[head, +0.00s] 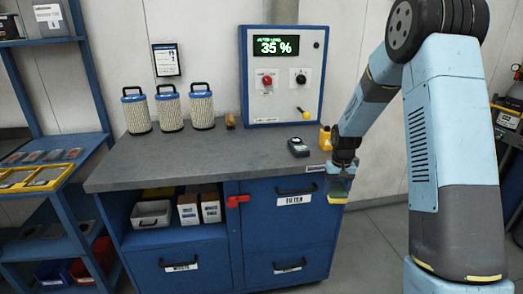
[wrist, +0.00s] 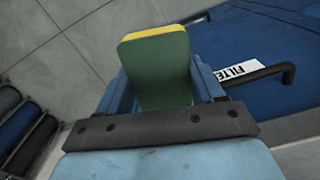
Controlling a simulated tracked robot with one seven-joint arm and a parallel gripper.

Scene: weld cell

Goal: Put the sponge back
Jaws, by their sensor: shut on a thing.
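The sponge (head: 338,187) is green with a yellow layer. My gripper (head: 342,170) is shut on it and holds it in the air by the bench's right front corner, in front of the blue cabinet side. In the wrist view the sponge (wrist: 158,75) stands up between the two blue jaws of my gripper (wrist: 160,88), green face to the camera and yellow edge at the top. A yellow holder-like thing (head: 325,138) stands at the right end of the bench top; my arm is close to it, and its inside cannot be made out.
The grey bench top (head: 200,160) carries several caged filters (head: 169,108), a dark handheld device (head: 298,147) and a small brown item (head: 230,121). A control box (head: 285,75) reading 35 % stands behind. A drawer handle (wrist: 270,75) sits near my gripper. Shelves stand at left.

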